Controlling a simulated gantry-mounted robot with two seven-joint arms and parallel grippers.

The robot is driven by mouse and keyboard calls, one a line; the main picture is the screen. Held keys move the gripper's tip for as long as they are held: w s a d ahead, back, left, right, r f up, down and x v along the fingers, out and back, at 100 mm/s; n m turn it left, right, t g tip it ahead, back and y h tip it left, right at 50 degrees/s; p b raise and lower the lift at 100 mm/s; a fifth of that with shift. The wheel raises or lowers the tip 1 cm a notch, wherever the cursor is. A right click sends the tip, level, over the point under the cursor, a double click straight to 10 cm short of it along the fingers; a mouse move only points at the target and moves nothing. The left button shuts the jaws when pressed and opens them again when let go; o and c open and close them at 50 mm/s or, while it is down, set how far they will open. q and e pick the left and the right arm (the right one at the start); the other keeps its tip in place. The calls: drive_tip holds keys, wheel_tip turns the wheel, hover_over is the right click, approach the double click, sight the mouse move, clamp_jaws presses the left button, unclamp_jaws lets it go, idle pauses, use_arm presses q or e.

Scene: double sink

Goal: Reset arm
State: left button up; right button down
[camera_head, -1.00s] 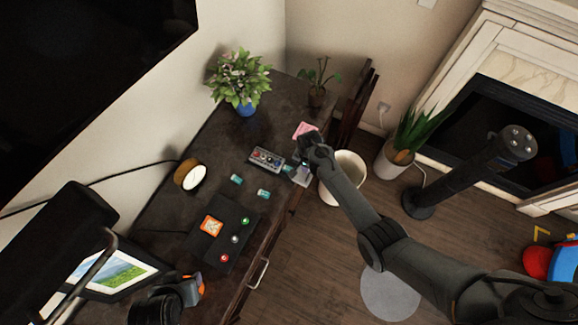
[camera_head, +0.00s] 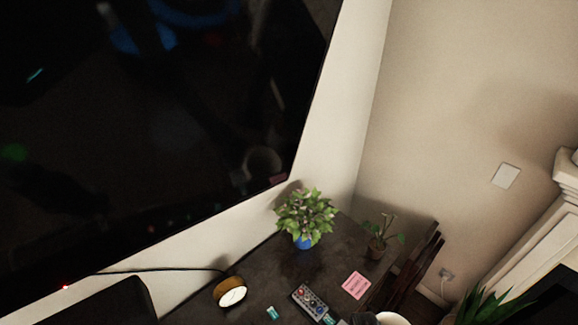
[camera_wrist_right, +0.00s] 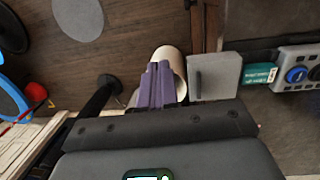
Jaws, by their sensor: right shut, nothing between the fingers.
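My right gripper (camera_wrist_right: 157,85) shows in the right wrist view, its purple fingers together with nothing between them. It is over the floor side of the desk, with the white bin (camera_wrist_right: 172,56) partly hidden behind the fingers. Neither gripper shows in the head view now. My left gripper is in no current view.
A grey square thing (camera_wrist_right: 220,76) is beside the right fingers. A large black screen (camera_head: 160,120) is on the wall.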

drive_tip(key=s+d+f+p, duration=0.1)
drive_tip(key=s+d+p, duration=0.1)
drive_tip(key=s, duration=0.8)
drive_tip(key=s+r+n+p, duration=0.2)
drive_tip(key=s+r+p, duration=0.1)
drive_tip(key=s+r, duration=0.45)
wheel_tip(320, 180, up, 28)
drive_tip(key=a+n+t+p, duration=0.2)
drive_tip(key=n+t, duration=0.3)
drive_tip(key=n, duration=0.4)
drive_tip(key=shift+s+a+n, duration=0.15)
drive_tip(key=shift+a+n, duration=0.1)
drive_tip(key=shift+n, duration=0.05)
